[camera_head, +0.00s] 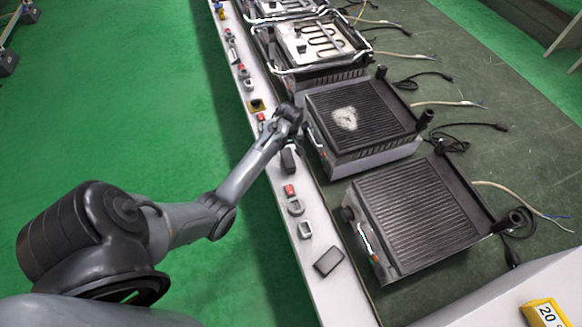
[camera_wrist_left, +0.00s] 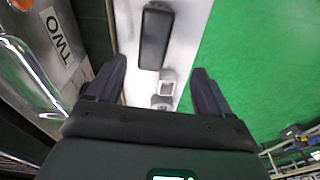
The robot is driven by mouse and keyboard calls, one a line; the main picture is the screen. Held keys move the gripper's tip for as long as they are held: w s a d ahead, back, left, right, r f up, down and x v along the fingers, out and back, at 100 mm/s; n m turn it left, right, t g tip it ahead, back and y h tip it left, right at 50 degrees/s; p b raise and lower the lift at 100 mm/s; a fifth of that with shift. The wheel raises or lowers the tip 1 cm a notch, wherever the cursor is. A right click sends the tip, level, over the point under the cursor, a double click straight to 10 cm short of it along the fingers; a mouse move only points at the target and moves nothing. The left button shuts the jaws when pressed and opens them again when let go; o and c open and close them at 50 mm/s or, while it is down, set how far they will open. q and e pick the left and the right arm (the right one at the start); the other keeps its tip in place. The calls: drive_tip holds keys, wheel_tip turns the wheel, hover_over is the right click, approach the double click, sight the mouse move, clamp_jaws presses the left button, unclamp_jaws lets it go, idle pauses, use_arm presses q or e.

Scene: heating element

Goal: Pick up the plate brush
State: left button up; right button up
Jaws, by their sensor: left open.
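A black elongated block (camera_head: 288,160), which may be the plate brush, lies on the pale ledge just nearer to the head camera than my left gripper. It also shows in the left wrist view (camera_wrist_left: 154,36), at the top middle, ahead of the fingertips and untouched. I cannot make out bristles on it. My left gripper (camera_wrist_left: 160,75) is open and empty, with its two dark fingers apart above the ledge. In the head view my left gripper (camera_head: 290,118) is small, and its fingers are hard to make out. My right gripper is not in view.
Black ribbed grill units (camera_head: 420,210) line the green bench beside the ledge (camera_head: 312,255); one grill plate has a pale patch (camera_head: 345,118). Small grey and red parts and a dark flat piece (camera_head: 328,261) lie along the ledge. Open green floor (camera_head: 120,110) is to the left.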

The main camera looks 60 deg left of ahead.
sight(288, 158)
use_arm(q)
drive_tip(key=shift+w+f, duration=0.3)
drive_tip(key=shift+w, duration=0.1)
drive_tip(key=shift+w+f+b, duration=0.15)
drive_tip(key=shift+f+b, duration=0.15)
drive_tip(key=shift+b, duration=0.15)
drive_tip(key=f, duration=0.2)
drive_tip(key=f+b, duration=0.1)
drive_tip(key=f, duration=0.1)
drive_tip(key=shift+w+a, duration=0.1)
drive_tip(key=shift+a, duration=0.3)
drive_tip(key=shift+a+f+b, duration=0.2)
drive_tip(key=shift+f+b, duration=0.5)
drive_tip(key=shift+f, duration=0.65)
drive_tip(key=shift+a+f+b, duration=0.15)
drive_tip(key=shift+f+b, duration=0.55)
drive_tip(key=shift+f, duration=0.6)
drive_tip(key=shift+c, duration=0.3)
drive_tip(key=c, duration=1.1)
drive_tip(key=shift+o, duration=0.2)
drive_tip(key=shift+r, duration=0.1)
